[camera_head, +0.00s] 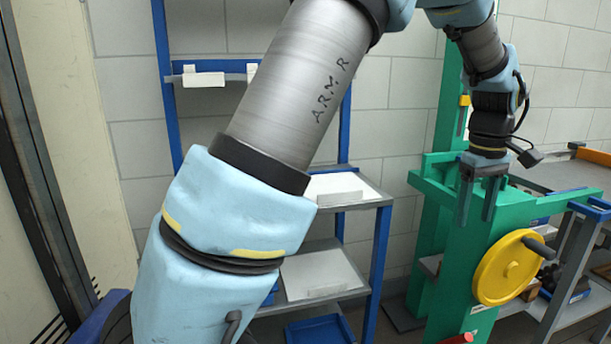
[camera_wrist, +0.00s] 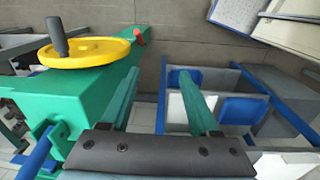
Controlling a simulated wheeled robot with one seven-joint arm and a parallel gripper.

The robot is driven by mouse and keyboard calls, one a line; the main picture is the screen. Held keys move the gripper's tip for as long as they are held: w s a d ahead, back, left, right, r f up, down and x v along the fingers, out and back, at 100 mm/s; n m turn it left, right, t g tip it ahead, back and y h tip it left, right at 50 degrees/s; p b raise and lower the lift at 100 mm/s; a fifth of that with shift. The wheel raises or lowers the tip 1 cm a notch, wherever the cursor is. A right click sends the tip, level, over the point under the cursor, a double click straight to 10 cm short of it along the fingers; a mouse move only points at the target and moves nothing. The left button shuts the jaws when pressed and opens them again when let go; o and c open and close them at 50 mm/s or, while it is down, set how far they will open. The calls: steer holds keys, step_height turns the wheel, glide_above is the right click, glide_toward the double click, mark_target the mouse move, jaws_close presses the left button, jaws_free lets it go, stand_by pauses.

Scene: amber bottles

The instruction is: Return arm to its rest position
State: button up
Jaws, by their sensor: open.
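My arm rises from the lower left of the head view, bends at the top and hangs down at the right. My gripper (camera_head: 477,212) points downward in front of the green machine frame (camera_head: 440,255). Its two fingers are apart with nothing between them. In the wrist view the two fingers of my gripper (camera_wrist: 159,74) are also spread and empty, over the floor between the green machine and the blue-framed shelf. My arm hides part of the shelf in the head view. No amber bottle is visible.
A yellow handwheel (camera_head: 506,268) with a dark handle is on the green machine, below and right of my gripper. A blue-framed shelf (camera_head: 383,260) with light trays stands left of it. A workbench (camera_head: 560,176) is at the right. A tiled wall is behind.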

steer(key=w+a+f+m, duration=0.1)
steer(key=w+a+f, duration=0.15)
steer(key=a, duration=0.75)
steer(key=w+a+f, duration=0.1)
steer(key=w+a, duration=0.2)
steer(key=a, duration=0.8)
steer(key=s+a+f+m, duration=0.1)
steer(key=s+a+f, duration=0.1)
steer(key=a, duration=0.7)
steer(key=s+a+f+m+t, duration=0.1)
steer(key=s+a, duration=0.4)
steer(key=a, duration=0.5)
steer(key=shift+s+f+m, duration=0.3)
steer(key=shift+f, duration=0.15)
steer(key=shift+c, duration=0.2)
